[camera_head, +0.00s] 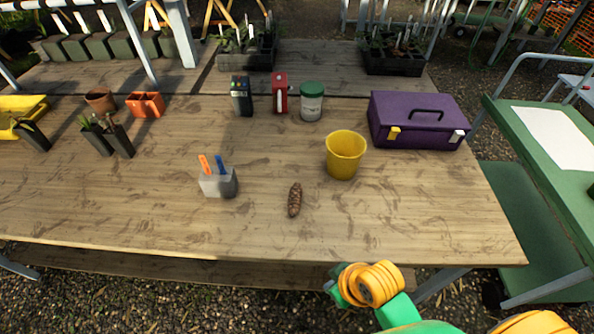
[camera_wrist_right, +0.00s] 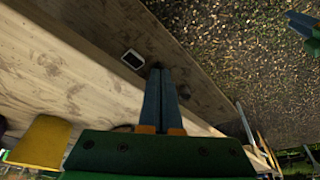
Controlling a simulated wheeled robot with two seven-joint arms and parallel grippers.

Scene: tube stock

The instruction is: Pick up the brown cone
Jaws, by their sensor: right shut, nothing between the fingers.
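The brown cone (camera_head: 295,199) lies on the wooden table near its front edge, its long side running roughly front to back. My right gripper (camera_head: 334,284) is low in the head view, in front of the table edge and apart from the cone, to its right and nearer me. In the right wrist view its two dark fingers (camera_wrist_right: 160,70) are closed together and empty. I cannot make out the cone clearly there. A green and dark blue part at that view's top right looks like my left gripper (camera_wrist_right: 302,24); its fingers are unclear.
A yellow pot (camera_head: 345,158) stands behind and right of the cone. A grey block with orange and blue sticks (camera_head: 218,184) stands to its left. The front table strip is clear.

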